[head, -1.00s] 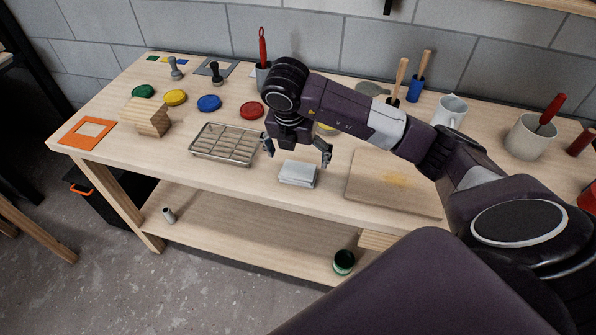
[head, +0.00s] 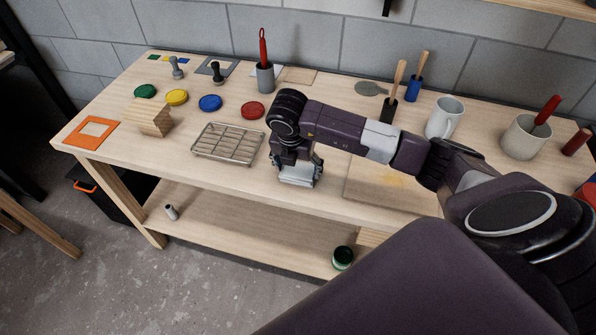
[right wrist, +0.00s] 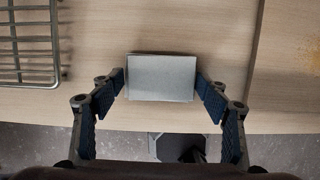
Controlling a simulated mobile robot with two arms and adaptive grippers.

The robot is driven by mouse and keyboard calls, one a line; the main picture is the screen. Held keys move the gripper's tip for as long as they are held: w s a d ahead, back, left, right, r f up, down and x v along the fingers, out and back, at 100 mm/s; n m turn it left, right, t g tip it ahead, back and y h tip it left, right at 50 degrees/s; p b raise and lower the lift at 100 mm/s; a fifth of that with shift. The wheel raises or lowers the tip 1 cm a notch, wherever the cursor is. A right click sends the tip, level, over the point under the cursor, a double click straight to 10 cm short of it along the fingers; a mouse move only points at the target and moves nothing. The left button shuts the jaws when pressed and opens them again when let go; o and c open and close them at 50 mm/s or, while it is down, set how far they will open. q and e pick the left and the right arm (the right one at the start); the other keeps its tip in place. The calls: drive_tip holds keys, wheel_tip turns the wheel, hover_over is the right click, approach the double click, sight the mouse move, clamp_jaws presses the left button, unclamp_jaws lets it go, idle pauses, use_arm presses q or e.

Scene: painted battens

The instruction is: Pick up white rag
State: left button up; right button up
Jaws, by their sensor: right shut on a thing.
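The white rag (head: 297,174) is a folded, pale grey-white block near the table's front edge, between the wire rack and the stained board. In the right wrist view the rag (right wrist: 162,78) lies between the two finger pads. My right gripper (head: 297,172) is down over the rag and shut on it, with one finger at each side. In the right wrist view my right gripper (right wrist: 162,88) has its pads at the rag's left and right edges. The arm hides part of the rag's far side in the head view. My left gripper is not in view.
The wire rack (head: 228,145) stands just left of the rag. The stained board (head: 385,190) lies to the right, partly behind my arm. Coloured lids, such as the red one (head: 252,110), sit farther back.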

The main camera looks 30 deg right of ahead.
drive_tip(key=shift+c, duration=1)
wheel_tip(320, 180, up, 11)
drive_tip(key=b, duration=0.3)
wheel_tip(320, 180, up, 9)
drive_tip(key=p, duration=0.1)
hover_over(297, 170)
drive_tip(key=shift+s, duration=0.2)
